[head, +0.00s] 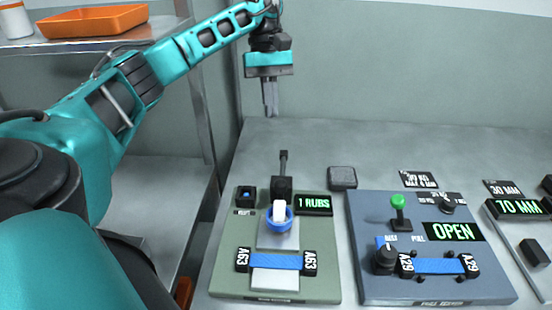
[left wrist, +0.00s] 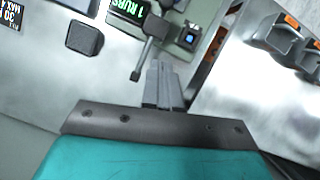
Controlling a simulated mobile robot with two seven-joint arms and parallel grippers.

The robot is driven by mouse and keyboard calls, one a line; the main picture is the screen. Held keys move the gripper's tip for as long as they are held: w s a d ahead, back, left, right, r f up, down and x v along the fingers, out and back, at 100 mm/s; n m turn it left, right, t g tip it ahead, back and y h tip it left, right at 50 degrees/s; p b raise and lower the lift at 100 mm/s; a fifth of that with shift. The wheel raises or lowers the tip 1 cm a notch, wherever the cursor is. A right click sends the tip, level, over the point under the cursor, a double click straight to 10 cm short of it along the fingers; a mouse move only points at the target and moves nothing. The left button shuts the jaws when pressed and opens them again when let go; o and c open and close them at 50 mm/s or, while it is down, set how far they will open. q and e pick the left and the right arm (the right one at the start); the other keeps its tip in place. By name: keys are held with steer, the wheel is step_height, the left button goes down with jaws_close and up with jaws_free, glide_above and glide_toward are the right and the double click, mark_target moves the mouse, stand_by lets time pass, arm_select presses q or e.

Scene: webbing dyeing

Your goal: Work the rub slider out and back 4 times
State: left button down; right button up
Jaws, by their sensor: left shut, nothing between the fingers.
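The green panel (head: 225,278) carries a display (head: 314,203) reading "1 RUBS". Beside the display is a black block (head: 281,186) with a dark rod pointing to the back, seemingly the rub slider. In front of it, a white piece in a blue ring (head: 279,216) sits on a pale plate. A blue webbing strip (head: 276,262) lies between two A63 clamps. My left gripper (head: 270,108) is shut and empty, raised behind the panel. In the left wrist view, its fingers (left wrist: 163,84) appear near the rod (left wrist: 142,66); contact cannot be told. My right gripper is not in view.
A blue panel (head: 375,292) with a green-knobbed lever (head: 399,210) and an "OPEN" display stands to the right. A small dark box (head: 342,177) lies behind the panels. An orange tray (head: 95,20) sits on the left shelf. The table behind the panels is mostly clear.

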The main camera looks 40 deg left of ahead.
arm_select(q)
steer(key=s+d+f+b, duration=0.1)
steer(key=d+f, duration=0.1)
steer(key=f, duration=0.1)
steer(key=s+d+f+b, duration=0.1)
steer(key=f, duration=0.2)
steer(key=s+d+f+b, duration=0.2)
steer(key=f, duration=0.1)
steer(key=shift+d, duration=0.35)
steer(key=shift+s+d+f, duration=0.1)
steer(key=shift+s+d, duration=0.1)
steer(key=shift+d, duration=0.1)
steer(key=shift+s, duration=0.1)
